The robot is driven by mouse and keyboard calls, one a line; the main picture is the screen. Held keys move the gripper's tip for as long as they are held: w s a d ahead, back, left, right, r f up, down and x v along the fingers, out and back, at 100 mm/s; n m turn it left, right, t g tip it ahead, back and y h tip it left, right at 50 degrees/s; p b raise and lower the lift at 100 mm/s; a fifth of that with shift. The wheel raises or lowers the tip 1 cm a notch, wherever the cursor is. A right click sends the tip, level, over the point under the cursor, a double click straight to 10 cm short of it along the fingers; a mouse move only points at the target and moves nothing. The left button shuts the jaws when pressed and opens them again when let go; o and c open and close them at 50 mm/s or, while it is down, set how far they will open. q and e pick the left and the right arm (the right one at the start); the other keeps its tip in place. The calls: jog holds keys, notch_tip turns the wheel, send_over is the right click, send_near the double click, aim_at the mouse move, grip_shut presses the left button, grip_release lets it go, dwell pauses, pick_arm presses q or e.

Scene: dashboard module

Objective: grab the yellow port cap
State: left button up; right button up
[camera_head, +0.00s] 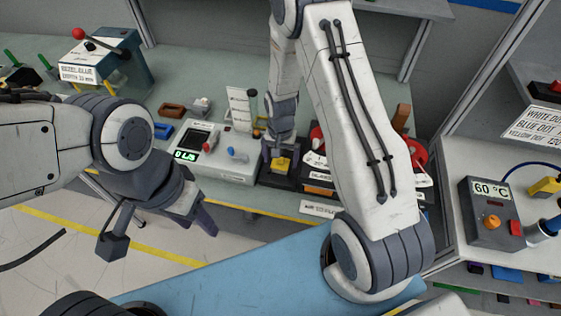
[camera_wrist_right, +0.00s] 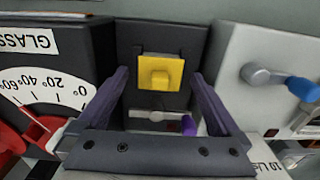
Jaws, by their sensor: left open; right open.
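The yellow port cap (camera_head: 281,164) sits on a small dark module on the bench, between the grey control box and the red dial unit. My left gripper (camera_head: 204,214) is open and empty, off the bench's front edge.
The grey control box (camera_head: 232,164) with a blue-handled lever (camera_wrist_right: 303,88) is beside the module. On its other side is the white dial gauge (camera_wrist_right: 45,88) labelled GLASS. A 60 °C box (camera_head: 490,215) stands on the right bench.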

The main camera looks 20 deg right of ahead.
jog(key=c, duration=1.3)
jog(key=shift+r, duration=0.1)
